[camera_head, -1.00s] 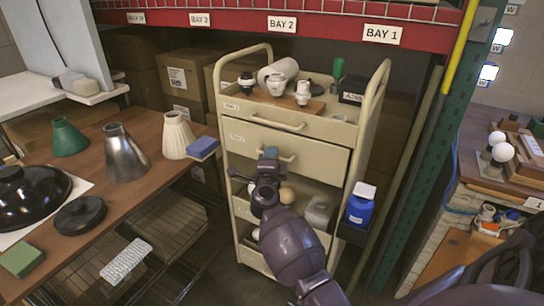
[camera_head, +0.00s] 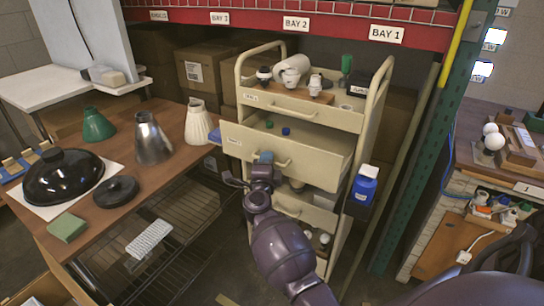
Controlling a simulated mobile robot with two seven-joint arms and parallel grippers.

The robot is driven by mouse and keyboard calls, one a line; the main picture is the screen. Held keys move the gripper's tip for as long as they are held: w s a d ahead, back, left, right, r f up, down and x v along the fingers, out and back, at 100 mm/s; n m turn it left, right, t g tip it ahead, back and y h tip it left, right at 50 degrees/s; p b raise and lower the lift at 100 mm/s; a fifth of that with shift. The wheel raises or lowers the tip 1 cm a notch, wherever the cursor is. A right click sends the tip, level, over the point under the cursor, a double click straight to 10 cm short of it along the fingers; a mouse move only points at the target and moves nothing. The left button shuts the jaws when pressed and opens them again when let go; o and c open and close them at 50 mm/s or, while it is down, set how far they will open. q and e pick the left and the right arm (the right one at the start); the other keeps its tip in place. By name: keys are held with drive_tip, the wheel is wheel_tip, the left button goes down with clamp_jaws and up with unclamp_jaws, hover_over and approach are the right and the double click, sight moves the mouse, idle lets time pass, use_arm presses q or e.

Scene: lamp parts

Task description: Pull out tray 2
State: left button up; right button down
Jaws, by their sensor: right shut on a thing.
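A cream trolley (camera_head: 337,118) stands at the middle of the view with several trays one above the other. Its second tray, tray 2 (camera_head: 305,170), sticks out toward me past the top tray. Small green and blue parts show inside it at the back. My right gripper (camera_head: 263,160) is shut on the handle (camera_head: 284,162) on the front of tray 2. My own wrist and forearm hide part of the trays below. My left gripper is not in view.
A brown table at the left (camera_head: 178,128) holds lampshades and a black dome (camera_head: 64,175). A blue bottle (camera_head: 364,184) sits at the trolley's right side. A green rack post (camera_head: 425,130) rises to the right. Clear floor shows before the trolley.

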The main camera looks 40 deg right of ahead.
use_arm(q)
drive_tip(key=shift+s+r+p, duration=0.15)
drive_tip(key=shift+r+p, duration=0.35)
drive_tip(key=shift+p, duration=0.15)
use_arm(e)
drive_tip(key=s+a, duration=0.2)
drive_tip(key=a, duration=0.4)
drive_tip(key=shift+s+a, duration=0.3)
drive_tip(key=shift+s, duration=0.05)
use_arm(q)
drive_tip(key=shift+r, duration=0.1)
use_arm(e)
drive_tip(key=c, duration=1.2)
unclamp_jaws()
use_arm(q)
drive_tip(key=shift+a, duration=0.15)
